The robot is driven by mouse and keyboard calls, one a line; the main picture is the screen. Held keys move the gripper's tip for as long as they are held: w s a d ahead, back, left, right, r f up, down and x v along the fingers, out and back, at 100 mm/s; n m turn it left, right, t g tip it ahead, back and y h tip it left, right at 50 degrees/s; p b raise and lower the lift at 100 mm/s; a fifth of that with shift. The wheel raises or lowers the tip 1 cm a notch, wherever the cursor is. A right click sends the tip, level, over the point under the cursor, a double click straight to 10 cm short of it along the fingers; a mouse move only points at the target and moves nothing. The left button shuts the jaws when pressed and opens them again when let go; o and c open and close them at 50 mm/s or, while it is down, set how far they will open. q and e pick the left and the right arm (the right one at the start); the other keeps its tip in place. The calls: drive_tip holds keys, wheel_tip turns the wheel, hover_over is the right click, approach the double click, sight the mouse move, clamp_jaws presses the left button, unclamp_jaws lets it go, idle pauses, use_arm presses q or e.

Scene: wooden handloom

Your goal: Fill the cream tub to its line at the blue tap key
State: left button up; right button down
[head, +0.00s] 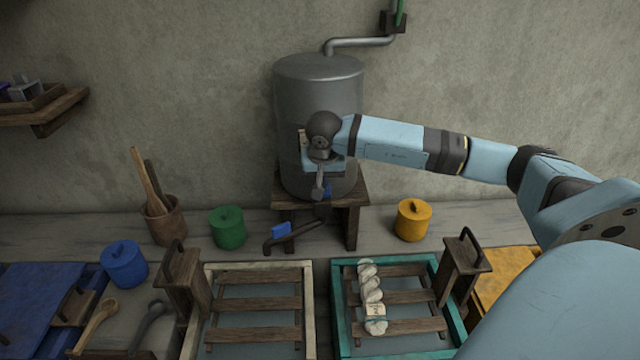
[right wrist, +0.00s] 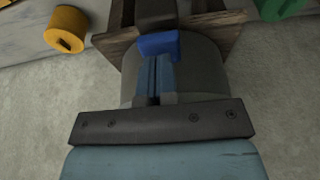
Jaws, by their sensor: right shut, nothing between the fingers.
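The cream tub (head: 309,300) is the pale-rimmed one at bottom centre, with wooden slats across it. A grey-blue surface shows between the slats; I cannot make out its fill line. A grey metal tank (head: 300,90) stands behind it on a wooden stand. A dark spout (head: 300,231) slopes down-left from the stand toward the tub, with a blue piece (head: 281,230) on it. My right gripper (head: 319,193) is shut and empty at the tank's lower front. In the right wrist view a blue block, apparently the tap key (right wrist: 158,44), lies just beyond its fingertips; contact is unclear. My left gripper is out of view.
The teal tub (head: 338,310) at right has slats with a white yarn skein (head: 371,295) on them. Green (head: 228,228), yellow (head: 413,220) and blue (head: 124,264) lidded pots stand around. Wooden handled gates (head: 180,280) flank the tubs. A pot of wooden tools (head: 165,220) stands left.

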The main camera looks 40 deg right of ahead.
use_arm(q)
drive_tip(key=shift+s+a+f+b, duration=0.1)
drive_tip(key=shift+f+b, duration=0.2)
drive_tip(key=shift+b, duration=0.5)
use_arm(e)
drive_tip(key=v, duration=1.1)
drive_tip(key=shift+r, duration=0.35)
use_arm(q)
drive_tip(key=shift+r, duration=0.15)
use_arm(e)
drive_tip(key=shift+a, duration=0.1)
